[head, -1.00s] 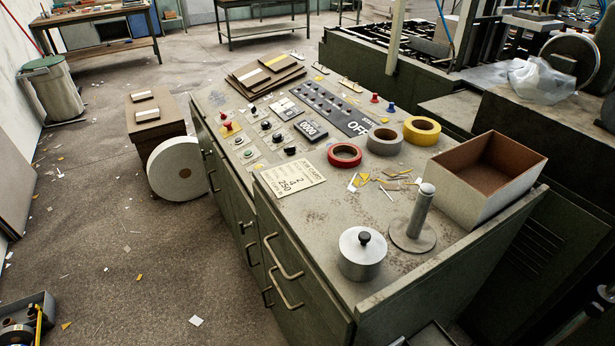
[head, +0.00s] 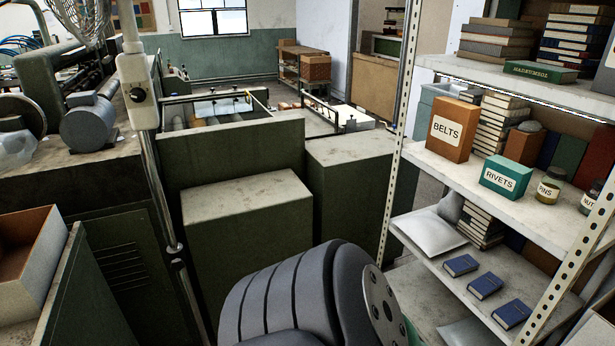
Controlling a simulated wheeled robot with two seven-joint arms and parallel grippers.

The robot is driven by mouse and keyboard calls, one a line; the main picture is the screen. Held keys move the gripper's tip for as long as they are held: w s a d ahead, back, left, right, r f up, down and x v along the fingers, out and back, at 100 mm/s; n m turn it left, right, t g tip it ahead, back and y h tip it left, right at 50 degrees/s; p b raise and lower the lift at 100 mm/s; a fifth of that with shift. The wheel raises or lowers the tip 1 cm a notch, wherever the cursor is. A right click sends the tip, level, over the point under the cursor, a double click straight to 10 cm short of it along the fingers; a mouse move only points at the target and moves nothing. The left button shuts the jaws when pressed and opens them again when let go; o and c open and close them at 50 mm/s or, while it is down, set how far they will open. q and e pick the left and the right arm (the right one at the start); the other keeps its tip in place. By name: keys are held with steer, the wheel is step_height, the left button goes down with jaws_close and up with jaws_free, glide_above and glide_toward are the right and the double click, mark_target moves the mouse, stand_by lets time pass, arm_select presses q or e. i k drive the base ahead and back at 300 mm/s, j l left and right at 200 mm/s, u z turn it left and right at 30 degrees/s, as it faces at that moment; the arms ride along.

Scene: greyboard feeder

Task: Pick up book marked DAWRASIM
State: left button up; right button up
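No book legibly marked DAWRASIM shows. Three small blue books lie flat and apart on the lower shelf in the head view: one at the back (head: 460,265), one in the middle (head: 484,286) and one at the front (head: 511,313). Their cover marks are too small to read. A green book (head: 540,71) lies flat on the top shelf; its spine lettering looks like MADREUMSOL. Neither gripper is in view. A grey ribbed link and round flange, which look like part of my arm, cover the bottom middle.
The metal shelf rack (head: 393,165) stands at right. Its middle shelf holds a BELTS box (head: 451,130), a RIVETS box (head: 506,177), jars and books. A grey pouch (head: 429,231) lies left of the blue books. Green cabinets (head: 245,225) and a pole (head: 158,200) stand left.

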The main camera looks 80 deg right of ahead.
mark_target(482, 287)
steer(key=k+z, duration=0.15)
steer(key=z, duration=0.2)
steer(key=k+z, duration=0.1)
steer(key=z, duration=0.25)
steer(key=k+l+z, duration=0.1)
steer(key=z, duration=2.25)
steer(key=i+j+z, duration=0.1)
steer(key=i+z, duration=0.15)
steer(key=z, duration=0.25)
steer(key=i+j+z, duration=0.2)
steer(key=z, duration=0.25)
steer(key=i+j+z, duration=0.15)
steer(key=z, duration=0.35)
steer(key=i+j, duration=0.75)
steer(key=j, duration=0.15)
